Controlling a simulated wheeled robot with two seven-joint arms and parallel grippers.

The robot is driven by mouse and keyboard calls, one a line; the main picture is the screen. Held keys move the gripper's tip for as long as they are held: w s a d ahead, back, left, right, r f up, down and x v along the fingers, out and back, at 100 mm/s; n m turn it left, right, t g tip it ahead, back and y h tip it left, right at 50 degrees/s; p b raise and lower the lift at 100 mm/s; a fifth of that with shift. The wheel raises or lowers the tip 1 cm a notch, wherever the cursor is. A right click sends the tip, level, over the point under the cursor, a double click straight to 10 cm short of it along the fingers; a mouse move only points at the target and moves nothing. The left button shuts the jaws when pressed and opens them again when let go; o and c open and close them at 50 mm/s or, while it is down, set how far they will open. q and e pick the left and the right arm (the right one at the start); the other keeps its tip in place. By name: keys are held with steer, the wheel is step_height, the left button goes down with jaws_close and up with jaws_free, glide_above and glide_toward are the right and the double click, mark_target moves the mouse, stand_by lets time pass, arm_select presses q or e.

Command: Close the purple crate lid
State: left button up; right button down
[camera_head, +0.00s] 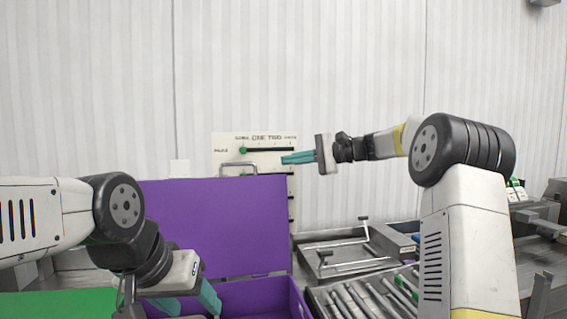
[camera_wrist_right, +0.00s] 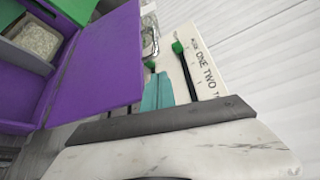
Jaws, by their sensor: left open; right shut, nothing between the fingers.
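The purple crate (camera_head: 262,299) stands at the bottom middle of the head view. Its purple lid (camera_head: 215,225) is open and stands up at the crate's back. The lid (camera_wrist_right: 100,65) and the crate's inside (camera_wrist_right: 22,85) also show in the right wrist view. My left gripper (camera_head: 188,302) is open, low in front of the lid and over the crate's left part; its fingertips are partly cut off by the picture's edge. My right gripper (camera_head: 284,159) is shut and empty, above the lid's upper right corner, in front of the panel. Its teal fingers (camera_wrist_right: 157,92) show in the right wrist view.
A white panel (camera_head: 225,143) with sliders and lettering stands behind the lid. A metal tray (camera_head: 335,262) and a roller rack (camera_head: 350,297) lie right of the crate. A green surface (camera_head: 50,304) is at the lower left. A pale container (camera_wrist_right: 35,37) shows beside the crate's interior.

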steer(key=x, duration=0.8)
steer(key=shift+a+f, duration=0.1)
steer(key=shift+a, duration=0.1)
